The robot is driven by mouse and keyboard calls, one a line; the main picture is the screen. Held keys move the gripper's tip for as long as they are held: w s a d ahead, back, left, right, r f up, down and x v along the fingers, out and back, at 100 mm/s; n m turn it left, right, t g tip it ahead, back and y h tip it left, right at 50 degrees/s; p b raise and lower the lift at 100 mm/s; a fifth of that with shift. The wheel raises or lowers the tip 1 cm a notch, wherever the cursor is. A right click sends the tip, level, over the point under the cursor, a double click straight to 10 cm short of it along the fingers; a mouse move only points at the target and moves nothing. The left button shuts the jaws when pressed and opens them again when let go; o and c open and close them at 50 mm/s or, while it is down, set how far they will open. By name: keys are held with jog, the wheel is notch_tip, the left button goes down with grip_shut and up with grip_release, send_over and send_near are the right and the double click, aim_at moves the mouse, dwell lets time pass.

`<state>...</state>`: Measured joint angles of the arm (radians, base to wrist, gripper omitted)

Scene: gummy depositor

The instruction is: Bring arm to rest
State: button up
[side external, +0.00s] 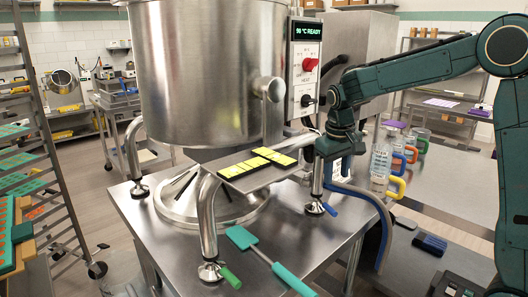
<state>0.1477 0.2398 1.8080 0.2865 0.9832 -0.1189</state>
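My dark green arm reaches in from the right side. Its wrist bends down beside the control panel of the steel depositor (195,80). My gripper (327,180) is at the right of the depositor, just right of the small steel shelf (240,184). Its fingers are small and partly lost against the depositor's leg and a blue hose, so I cannot tell whether they are open or hold anything.
Dark blocks with yellow tops (258,162) lie on the shelf. A teal spatula (270,258) lies on the steel table (165,245). Jugs with coloured handles (382,160) stand at right. A tray rack (40,130) is at left. A blue brush (430,243) lies lower right.

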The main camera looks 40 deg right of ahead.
jog(key=s+a+r+n+t+y, duration=0.1)
jog(key=s+a, duration=0.4)
jog(key=s, duration=0.6)
jog(key=s+a+r+n+t, duration=0.2)
jog(key=s+a, duration=0.4)
jog(key=s, duration=0.6)
jog(key=shift+s+r+t+y, duration=0.15)
jog(key=shift+r+t+y, duration=0.25)
jog(key=shift+r+t, duration=0.55)
